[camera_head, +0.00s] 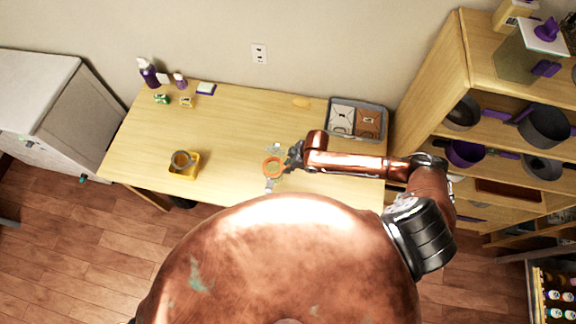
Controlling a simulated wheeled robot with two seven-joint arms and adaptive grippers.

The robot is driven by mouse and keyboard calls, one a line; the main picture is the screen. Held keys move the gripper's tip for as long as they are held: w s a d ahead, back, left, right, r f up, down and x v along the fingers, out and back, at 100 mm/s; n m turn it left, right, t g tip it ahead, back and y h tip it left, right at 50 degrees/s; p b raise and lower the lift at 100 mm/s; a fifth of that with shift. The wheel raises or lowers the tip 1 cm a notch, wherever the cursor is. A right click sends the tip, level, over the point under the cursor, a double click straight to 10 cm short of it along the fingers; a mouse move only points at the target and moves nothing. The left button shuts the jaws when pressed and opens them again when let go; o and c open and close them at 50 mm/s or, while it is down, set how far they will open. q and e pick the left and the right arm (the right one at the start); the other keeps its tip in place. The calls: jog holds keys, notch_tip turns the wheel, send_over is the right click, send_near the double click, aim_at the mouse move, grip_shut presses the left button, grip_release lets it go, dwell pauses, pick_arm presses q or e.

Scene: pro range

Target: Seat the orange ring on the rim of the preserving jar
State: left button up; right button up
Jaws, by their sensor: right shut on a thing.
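The orange ring (273,167) is at the front middle of the wooden table. My right gripper (289,164) is shut on the ring at its right side. A clear glass shape, apparently the preserving jar (270,183), shows just below and around the ring. From above I cannot tell whether the ring touches the jar rim or hovers over it. Small clear glass or metal pieces (275,148) show just behind the ring. My left gripper is not in view.
A yellow tray (188,174) holding a round item stands at the table's left front. A grey bin (357,132) with two packets sits at the back right. Bottles (148,72) and small items stand at the back left. The table's middle is clear.

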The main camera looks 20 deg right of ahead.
jog(key=shift+f, duration=0.25)
dwell(0.5)
jog(key=o, duration=0.5)
jog(key=shift+o, duration=0.2)
jog(key=shift+r+p, duration=2.55)
jog(key=shift+p, duration=0.1)
jog(key=o, duration=0.6)
jog(key=shift+c, duration=0.2)
